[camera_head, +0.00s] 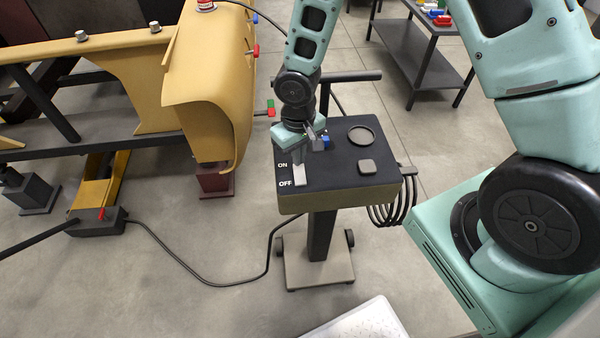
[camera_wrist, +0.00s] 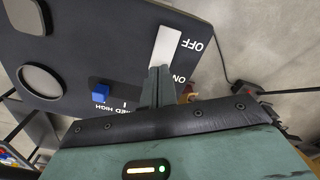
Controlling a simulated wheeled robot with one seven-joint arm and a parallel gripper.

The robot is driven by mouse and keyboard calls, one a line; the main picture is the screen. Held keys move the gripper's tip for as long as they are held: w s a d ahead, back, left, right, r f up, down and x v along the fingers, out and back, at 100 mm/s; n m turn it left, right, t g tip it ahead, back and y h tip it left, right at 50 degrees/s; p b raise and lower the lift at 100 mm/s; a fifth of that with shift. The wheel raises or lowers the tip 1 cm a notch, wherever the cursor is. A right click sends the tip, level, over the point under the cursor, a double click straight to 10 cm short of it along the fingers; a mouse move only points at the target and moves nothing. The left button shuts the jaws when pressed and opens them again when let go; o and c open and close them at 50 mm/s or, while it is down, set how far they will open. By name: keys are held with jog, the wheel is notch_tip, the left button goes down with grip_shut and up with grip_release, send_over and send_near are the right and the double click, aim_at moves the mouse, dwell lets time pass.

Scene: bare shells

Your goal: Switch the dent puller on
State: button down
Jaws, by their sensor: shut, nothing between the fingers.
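The dent puller is a box with a dark top panel (camera_head: 340,187) on a wheeled stand. Its white switch lever (camera_head: 299,175) lies at the OFF end of its slot, beside the OFF label; the ON label is farther back. In the wrist view the white lever (camera_wrist: 166,47) also lies alongside OFF. My gripper (camera_wrist: 158,72) is shut and empty, its fingertips at the lever's ON-side end. I cannot tell whether they touch it.
A blue knob (camera_head: 326,143), a round dial (camera_head: 361,136) and a square button (camera_head: 367,167) are also on the panel. A yellow car shell (camera_head: 215,80) stands close at left. Coiled cable (camera_head: 392,213) hangs at the right side. A cable (camera_head: 190,276) crosses the floor.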

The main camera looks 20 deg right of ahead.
jog(key=shift+f+b, duration=0.8)
jog(key=shift+f, duration=0.15)
dwell(0.5)
jog(key=shift+r+p, duration=2.9)
jog(key=shift+r, duration=0.65)
jog(key=shift+a+r, duration=0.1)
jog(key=s+a+r+n+b, duration=0.2)
jog(key=s+r, duration=0.4)
jog(key=s, duration=0.4)
jog(key=s+a+r+n+b, duration=0.3)
jog(key=s+a+r+b, duration=0.1)
jog(key=s, duration=0.6)
notch_tip(320, 180, up, 3)
jog(key=shift+f+y+b, duration=0.1)
jog(key=shift+y+b, duration=0.2)
jog(key=shift+b, duration=0.4)
